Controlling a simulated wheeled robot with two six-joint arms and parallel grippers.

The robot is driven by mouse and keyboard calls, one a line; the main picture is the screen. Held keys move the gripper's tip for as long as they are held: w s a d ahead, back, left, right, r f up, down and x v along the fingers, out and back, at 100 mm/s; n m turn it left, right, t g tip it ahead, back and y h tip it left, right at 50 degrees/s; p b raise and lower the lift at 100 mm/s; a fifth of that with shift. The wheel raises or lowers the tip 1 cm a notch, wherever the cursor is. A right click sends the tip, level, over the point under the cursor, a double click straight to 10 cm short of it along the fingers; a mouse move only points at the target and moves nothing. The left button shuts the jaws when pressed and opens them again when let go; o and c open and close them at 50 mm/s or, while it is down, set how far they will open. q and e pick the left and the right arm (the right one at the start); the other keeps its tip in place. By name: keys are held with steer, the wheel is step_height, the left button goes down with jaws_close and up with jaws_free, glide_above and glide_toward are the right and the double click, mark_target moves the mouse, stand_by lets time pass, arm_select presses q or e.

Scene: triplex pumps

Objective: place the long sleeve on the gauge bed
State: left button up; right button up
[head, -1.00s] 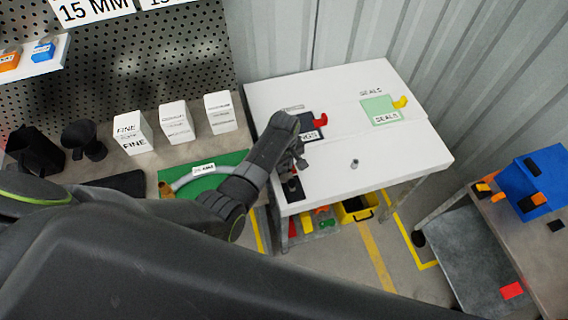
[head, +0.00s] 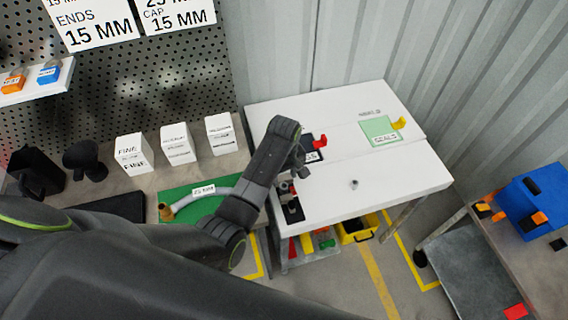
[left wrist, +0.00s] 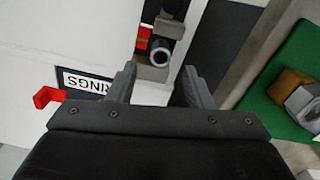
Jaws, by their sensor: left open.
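My left gripper (left wrist: 159,72) is open in the left wrist view, with its two dark fingers apart. A grey hollow tube (left wrist: 160,52), probably the long sleeve, shows its open end just beyond and between the fingertips. It is at grey-tan blocks with a red and green part (left wrist: 143,40) beside it, probably the gauge bed; whether it rests fully on them I cannot tell. In the head view my left gripper (head: 301,168) is over the left side of the white table, near the black base (head: 292,209) of this fixture. My right gripper is not in view.
The white table (head: 380,200) also holds a small grey cylinder (head: 354,184), a green seals mat (head: 381,131) and a dark rings mat (head: 314,150) with a red tab. A green mat (head: 190,200) with a curved tube lies on the left bench. The table's right side is mostly clear.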

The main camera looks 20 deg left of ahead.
mark_target(284, 186)
arm_select(q)
steer(key=shift+r, duration=2.8)
steer(key=shift+s+f, duration=0.1)
